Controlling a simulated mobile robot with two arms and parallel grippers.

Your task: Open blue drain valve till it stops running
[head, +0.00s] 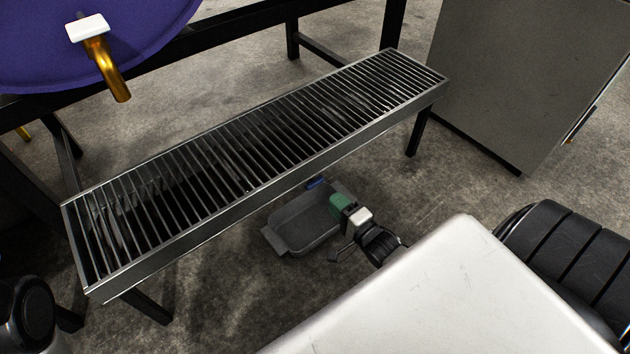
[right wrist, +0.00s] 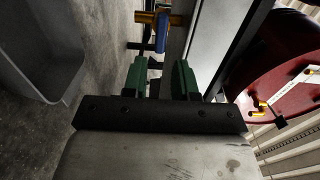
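The blue drain valve handle (head: 316,182) shows just under the front edge of the grated trough (head: 230,215) in the head view. In the right wrist view the blue handle (right wrist: 161,34) sits on a brass fitting (right wrist: 147,17), ahead of my fingers. My right gripper (head: 337,203) has green fingertips and is low beside the trough, close to the handle. In the right wrist view its two fingers (right wrist: 160,72) are apart with nothing between them; the handle is beyond the tips. I cannot see any flow. My left gripper is not in view.
A grey tray (head: 300,222) lies on the floor below the trough's front edge. A blue drum (head: 150,28) with a brass tap (head: 108,70) is above at the left. A red drum (right wrist: 290,85) shows in the right wrist view. A grey cabinet (head: 530,70) stands at the right.

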